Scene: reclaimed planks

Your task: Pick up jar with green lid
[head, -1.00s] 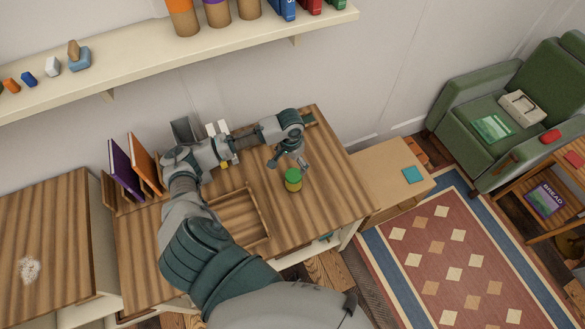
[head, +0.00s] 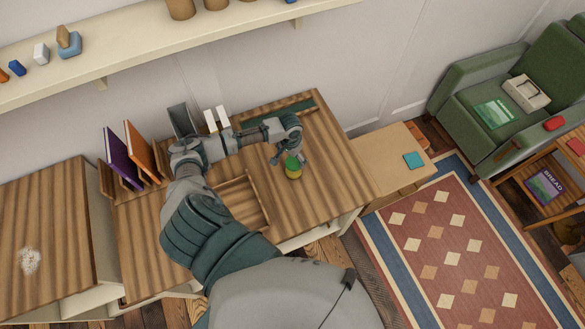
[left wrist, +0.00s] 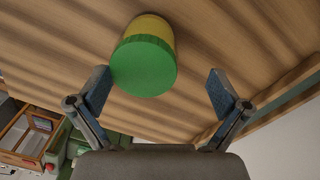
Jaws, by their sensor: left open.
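The jar with the green lid (head: 293,167) stands on the striped wooden desk (head: 325,170). Its body is yellow. My left gripper (head: 281,158) is just beside and above the jar in the head view. In the left wrist view the jar (left wrist: 145,60) shows lid-on, ahead of the fingertips and nearer the left finger. The left gripper (left wrist: 158,88) is open there, with its two fingers spread wide and nothing between them. My right gripper is not in view.
A shallow wooden tray (head: 262,212) lies on the desk, left of the jar. Purple (head: 122,160) and orange (head: 141,152) books stand at the desk's left. A wall shelf (head: 150,50) runs above. The desk right of the jar is clear.

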